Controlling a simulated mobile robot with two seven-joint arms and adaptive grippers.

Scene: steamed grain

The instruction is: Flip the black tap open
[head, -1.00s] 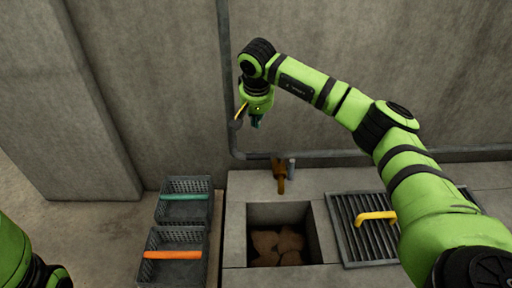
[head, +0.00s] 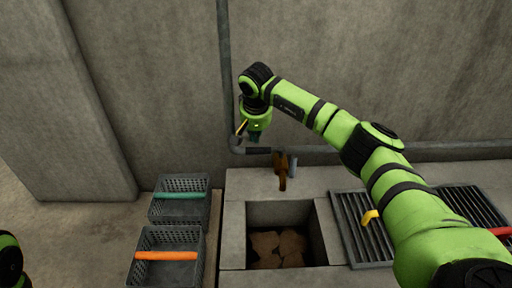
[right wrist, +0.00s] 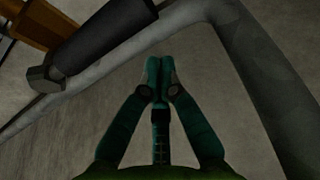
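The black tap (right wrist: 105,35) shows in the right wrist view as a dark cylinder with a grey end, lying slanted at the upper left near a brown spout (right wrist: 32,22). In the head view, a dark piece (head: 259,151) lies along the wall pipe, left of the brown spout (head: 282,170). My right gripper (head: 254,136) points down just above that piece. In the right wrist view its fingertips (right wrist: 158,75) are together with nothing visible between them; they appear apart from the black tap. Only part of my left arm shows at the lower left; its gripper is not visible.
A grey pipe (head: 226,75) runs down the wall and turns right. Below is a stone basin (head: 234,235) holding brown lumps. Two dark baskets, with a green handle (head: 180,195) and an orange handle (head: 166,256), stand left. A grate (head: 352,228) with a yellow handle (head: 370,216) lies right.

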